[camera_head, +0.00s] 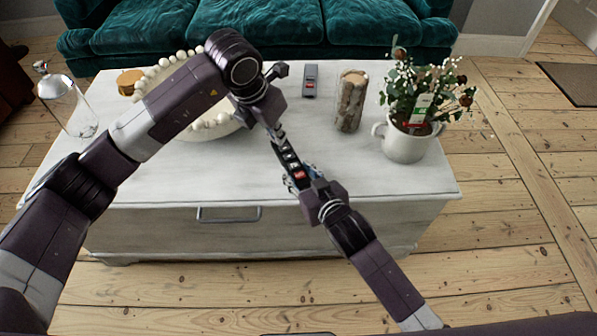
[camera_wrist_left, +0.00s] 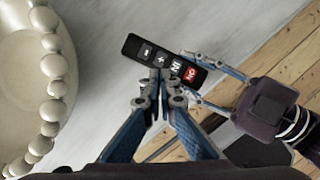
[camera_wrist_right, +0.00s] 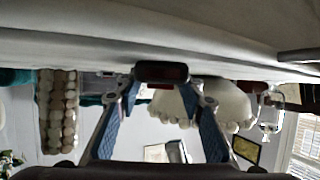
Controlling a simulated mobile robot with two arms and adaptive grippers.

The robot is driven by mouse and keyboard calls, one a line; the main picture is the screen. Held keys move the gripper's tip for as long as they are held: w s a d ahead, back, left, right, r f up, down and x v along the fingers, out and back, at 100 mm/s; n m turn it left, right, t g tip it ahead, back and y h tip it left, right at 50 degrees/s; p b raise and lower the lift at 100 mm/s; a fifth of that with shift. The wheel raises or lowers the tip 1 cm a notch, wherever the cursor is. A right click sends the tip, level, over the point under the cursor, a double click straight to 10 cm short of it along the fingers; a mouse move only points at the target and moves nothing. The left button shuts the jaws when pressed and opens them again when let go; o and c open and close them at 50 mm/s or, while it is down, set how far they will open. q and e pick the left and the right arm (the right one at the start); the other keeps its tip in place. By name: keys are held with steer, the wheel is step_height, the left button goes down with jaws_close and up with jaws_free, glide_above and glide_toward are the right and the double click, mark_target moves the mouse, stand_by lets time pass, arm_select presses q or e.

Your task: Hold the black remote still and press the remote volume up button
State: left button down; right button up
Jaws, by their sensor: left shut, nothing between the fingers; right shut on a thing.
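The black remote (camera_head: 289,160) is held up in the air over the front part of the white table. In the left wrist view the remote (camera_wrist_left: 138,50) shows minus and plus symbols and a red patch near one end. My right gripper (camera_head: 299,180) is shut on the red-patch end; its fingers (camera_wrist_right: 165,85) flank the remote's end in the right wrist view. My left gripper (camera_head: 274,130) is shut and empty. Its fingertips (camera_wrist_left: 160,92) are at the remote's lower edge in the left wrist view, close to the plus symbol. I cannot tell whether they touch it.
The white table (camera_head: 150,190) carries a beaded bowl (camera_head: 215,128), a glass bottle (camera_head: 80,120), a small grey device (camera_head: 310,82), a glass vase with wood (camera_head: 350,105) and a potted plant (camera_head: 405,140). A green sofa (camera_head: 265,25) stands behind. The table's front right is clear.

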mark_target(287, 157)
arm_select(q)
steer(key=w+n+t+h, duration=0.1)
steer(key=n, duration=0.1)
steer(key=w+d+r+n+t+h, duration=0.1)
steer(key=n+h, duration=0.1)
steer(key=w+d+n+t+h, duration=0.1)
steer(key=n, duration=0.2)
steer(key=shift+r, duration=0.35)
steer(key=shift+f, duration=4.45)
steer(key=shift+f, duration=0.4)
